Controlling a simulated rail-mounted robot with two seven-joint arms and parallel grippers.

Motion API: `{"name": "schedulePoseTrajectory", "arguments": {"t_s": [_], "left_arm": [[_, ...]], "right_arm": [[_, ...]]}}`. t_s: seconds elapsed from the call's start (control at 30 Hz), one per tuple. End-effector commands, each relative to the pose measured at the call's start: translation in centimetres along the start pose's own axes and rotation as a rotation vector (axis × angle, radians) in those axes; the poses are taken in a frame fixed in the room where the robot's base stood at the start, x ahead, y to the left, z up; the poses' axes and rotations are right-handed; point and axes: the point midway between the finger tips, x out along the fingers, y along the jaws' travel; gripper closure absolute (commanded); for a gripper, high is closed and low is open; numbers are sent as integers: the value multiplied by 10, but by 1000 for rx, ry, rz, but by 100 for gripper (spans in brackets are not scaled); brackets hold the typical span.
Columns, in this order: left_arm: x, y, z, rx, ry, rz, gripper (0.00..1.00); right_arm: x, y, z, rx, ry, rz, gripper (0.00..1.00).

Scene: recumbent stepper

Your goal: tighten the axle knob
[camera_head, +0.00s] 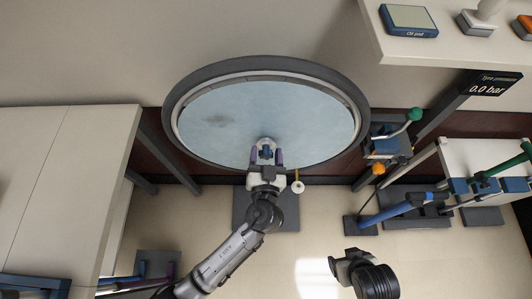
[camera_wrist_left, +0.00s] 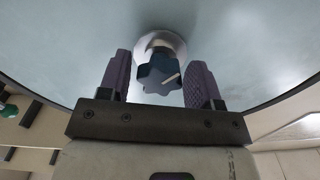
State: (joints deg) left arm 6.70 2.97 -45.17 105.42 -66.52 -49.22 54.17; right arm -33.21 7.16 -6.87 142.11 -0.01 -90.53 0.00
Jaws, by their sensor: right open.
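The axle knob (camera_wrist_left: 158,75) is a dark blue star-shaped knob with a pale mark, on a light round hub (camera_wrist_left: 160,43) at the wheel's middle. It also shows small in the head view (camera_head: 267,150). My left gripper (camera_wrist_left: 160,84) is open, with one purple finger on each side of the knob and a visible gap on both sides. In the head view my left gripper (camera_head: 266,158) is in front of the hub. The wheel (camera_head: 265,110) has a dark tyre and a pale blue disc. My right gripper (camera_head: 342,267) is open and empty, low and well away from the wheel.
A small white ring on a yellow stem (camera_head: 297,186) is just right of my left gripper. A green-tipped handle (camera_head: 413,115) and blue-and-grey stands (camera_head: 405,208) are at the right. A pale cabinet (camera_head: 65,180) is at the left.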

Motion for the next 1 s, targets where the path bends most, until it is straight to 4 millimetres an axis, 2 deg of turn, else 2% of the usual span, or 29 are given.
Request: {"name": "schedulePoseTrajectory", "arguments": {"t_s": [0.07,0.43,0.77,1.0], "left_arm": [[0,0,0,0,0,0,49],[0,0,0,0,0,0,84],[0,0,-1,65,-1,0,84],[0,0,-2,247,-1,-1,84]], "right_arm": [[0,-1,0,2,0,-2,24],[0,-2,0,9,1,-7,24],[-3,-2,-1,8,0,-6,24],[-10,0,-3,2,-1,-1,24]]}}
